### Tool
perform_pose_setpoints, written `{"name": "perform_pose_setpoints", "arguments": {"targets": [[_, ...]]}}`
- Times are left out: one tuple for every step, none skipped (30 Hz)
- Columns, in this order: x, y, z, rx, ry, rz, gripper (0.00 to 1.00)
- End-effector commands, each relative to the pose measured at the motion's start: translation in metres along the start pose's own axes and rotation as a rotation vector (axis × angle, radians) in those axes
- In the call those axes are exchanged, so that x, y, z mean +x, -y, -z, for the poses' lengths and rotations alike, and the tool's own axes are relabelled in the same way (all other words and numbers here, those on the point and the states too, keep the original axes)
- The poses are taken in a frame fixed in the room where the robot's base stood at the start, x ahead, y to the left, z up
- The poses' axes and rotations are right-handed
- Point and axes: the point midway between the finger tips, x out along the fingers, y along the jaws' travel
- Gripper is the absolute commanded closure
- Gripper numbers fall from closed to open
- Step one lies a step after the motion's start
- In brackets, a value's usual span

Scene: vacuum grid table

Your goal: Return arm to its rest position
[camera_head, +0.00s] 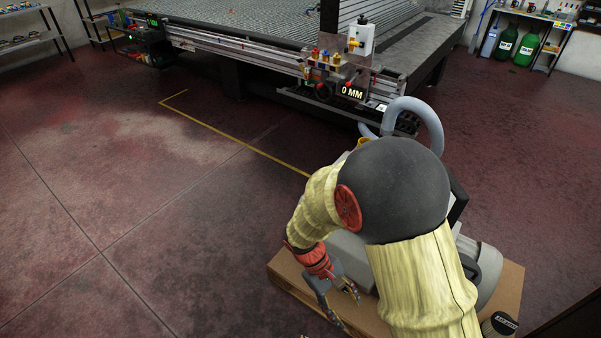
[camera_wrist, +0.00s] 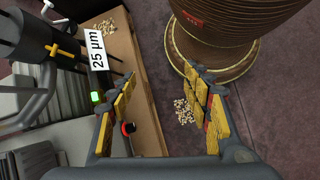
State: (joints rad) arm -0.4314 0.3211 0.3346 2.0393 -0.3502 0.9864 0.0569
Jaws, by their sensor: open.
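My arm, in a pale yellow cover with a dark rounded joint, is bent in the lower right of the head view. My gripper (camera_head: 343,304) hangs low at the left edge of a brown board (camera_head: 509,287). In the wrist view my gripper (camera_wrist: 160,88) has its two yellow-padded fingers wide apart, with nothing between them. The brown board (camera_wrist: 123,48) and the dark floor lie beyond the fingers. Part of the arm and of the machine on the board is hidden behind the arm cover.
A grey machine (camera_head: 489,274) with a pale hose (camera_head: 431,122) stands on the board. A large grid table (camera_head: 285,22) spans the back. Green bottles (camera_head: 526,48) stand at the upper right. The left floor is clear. Small pale chips (camera_wrist: 183,110) lie near the fingers.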

Motion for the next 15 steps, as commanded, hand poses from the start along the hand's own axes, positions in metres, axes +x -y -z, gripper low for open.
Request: {"name": "perform_pose_setpoints", "arguments": {"targets": [[-0.017,-0.003,-0.012,0.034,-0.045,0.028,0.51],[-0.025,-0.004,-0.018,0.052,-0.07,0.044,0.51],[-0.036,-0.005,-0.026,0.078,-0.102,0.067,0.51],[-0.044,-0.005,-0.032,0.096,-0.126,0.082,0.51],[-0.051,-0.006,-0.038,0.115,-0.151,0.097,0.51],[-0.061,-0.007,-0.046,0.14,-0.184,0.117,0.51],[-0.069,-0.008,-0.052,0.159,-0.209,0.13,0.51],[-0.076,-0.009,-0.059,0.179,-0.235,0.145,0.51],[-0.085,-0.01,-0.067,0.205,-0.268,0.162,0.51],[-0.092,-0.011,-0.074,0.224,-0.293,0.174,0.51],[-0.098,-0.012,-0.08,0.244,-0.318,0.185,0.51],[-0.107,-0.013,-0.089,0.27,-0.352,0.2,0.51],[-0.113,-0.014,-0.095,0.29,-0.377,0.21,0.51],[-0.12,-0.015,-0.102,0.311,-0.403,0.22,0.51],[-0.128,-0.017,-0.111,0.337,-0.438,0.232,0.51]]}}
